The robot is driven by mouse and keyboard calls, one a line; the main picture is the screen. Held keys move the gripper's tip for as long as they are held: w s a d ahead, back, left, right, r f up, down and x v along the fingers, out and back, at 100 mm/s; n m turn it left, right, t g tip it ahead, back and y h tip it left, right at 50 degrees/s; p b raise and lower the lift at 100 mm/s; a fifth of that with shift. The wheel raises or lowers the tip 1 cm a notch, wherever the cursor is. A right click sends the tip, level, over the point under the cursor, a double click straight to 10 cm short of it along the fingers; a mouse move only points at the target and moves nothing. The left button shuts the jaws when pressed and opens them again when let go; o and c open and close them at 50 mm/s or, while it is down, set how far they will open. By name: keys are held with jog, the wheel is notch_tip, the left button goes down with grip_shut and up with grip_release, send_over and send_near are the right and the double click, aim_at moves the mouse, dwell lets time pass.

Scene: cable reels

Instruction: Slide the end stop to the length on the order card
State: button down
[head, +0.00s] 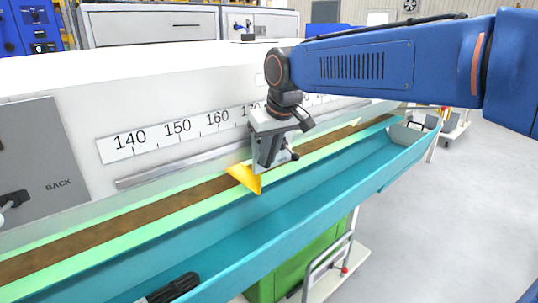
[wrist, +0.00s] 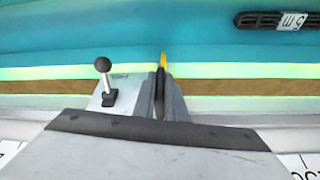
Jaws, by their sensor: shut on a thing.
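The end stop has a yellow plate (head: 245,178) that stands across the brown strip of the bench in the head view. In the wrist view its yellow edge (wrist: 163,61) shows just beyond a dark upright part. A lever with a black ball knob (wrist: 103,66) stands beside it. My gripper (head: 266,152) is at the end stop, and in the wrist view its fingers (wrist: 161,97) are closed around the dark part. The scale (head: 177,129) on the back wall reads 140 to about 170 left of my gripper, which hides some marks. No order card is visible.
A teal trough (head: 290,195) runs along the bench's front. A black object (head: 172,289) lies in it, seen in the wrist view with a "5 m" label (wrist: 291,21). A grey panel marked BACK (head: 60,170) is at left. The strip left of the end stop looks clear.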

jog(key=c, duration=1.8)
grip_release()
jog(key=shift+r, duration=0.1)
jog(key=v, duration=1.7)
jog(key=shift+r, duration=0.2)
jog(key=s+d+f+m, duration=0.1)
jog(key=s+d+f, duration=0.5)
jog(key=f, duration=0.4)
jog(key=s+d+f+m+h, duration=0.1)
jog(key=s+d+f+m, duration=0.1)
jog(key=s+d+f, duration=0.5)
jog(key=s+d+f+m+h, duration=0.1)
jog(key=s+d+f, duration=0.6)
jog(key=f, duration=0.7)
jog(key=shift+s+d+f+m+t, duration=0.15)
jog(key=shift+d+m, duration=0.15)
jog(key=shift+d, duration=0.4)
jog(key=shift+s+d+f+m+t, duration=0.15)
jog(key=shift+d+m, duration=0.15)
jog(key=shift+d, duration=0.35)
